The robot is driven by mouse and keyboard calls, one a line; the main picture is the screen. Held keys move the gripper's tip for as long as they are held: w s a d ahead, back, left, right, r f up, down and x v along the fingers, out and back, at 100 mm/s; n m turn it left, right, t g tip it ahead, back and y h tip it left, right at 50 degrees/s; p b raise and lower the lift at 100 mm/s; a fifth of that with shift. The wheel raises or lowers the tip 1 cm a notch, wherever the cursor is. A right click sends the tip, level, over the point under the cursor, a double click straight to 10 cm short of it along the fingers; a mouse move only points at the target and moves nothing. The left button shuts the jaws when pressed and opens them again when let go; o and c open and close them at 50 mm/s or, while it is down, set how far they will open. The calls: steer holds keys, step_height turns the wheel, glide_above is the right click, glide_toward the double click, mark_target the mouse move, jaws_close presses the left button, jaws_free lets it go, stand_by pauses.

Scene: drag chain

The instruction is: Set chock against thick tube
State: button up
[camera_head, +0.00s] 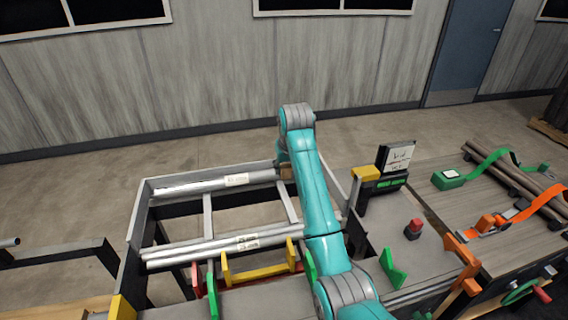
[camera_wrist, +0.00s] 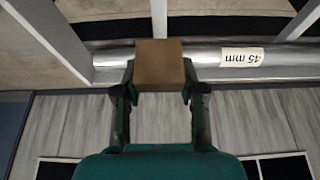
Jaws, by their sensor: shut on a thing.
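A brown block, the chock (camera_wrist: 158,65), is held between the two fingers of my gripper (camera_wrist: 160,88) in the wrist view. In the head view a small part of the chock (camera_head: 287,173) shows beside my teal arm, at the right end of the far tube. The thick grey tube (camera_wrist: 205,58) with an upside-down "45 mm" label runs across behind the chock in the wrist view. It lies along the far side of the rack in the head view (camera_head: 200,186). The chock overlaps the tube in the picture; I cannot tell whether they touch. My arm hides the fingers in the head view.
Thinner labelled tubes (camera_head: 200,253) lie across the near part of the rack frame (camera_head: 141,215). Yellow (camera_head: 262,271), green and red brackets stand at its front. A black device with a sign (camera_head: 385,180) and a red button (camera_head: 413,228) stand to the right of my arm.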

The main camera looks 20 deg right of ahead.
stand_by(0.3)
glide_above(282, 188)
steer(key=s, duration=0.4)
steer(key=shift+w+f, duration=0.2)
steer(key=shift+f, duration=3.8)
steer(key=shift+w+f, duration=0.8)
steer(key=shift+w, duration=0.15)
steer(key=o, duration=1.2)
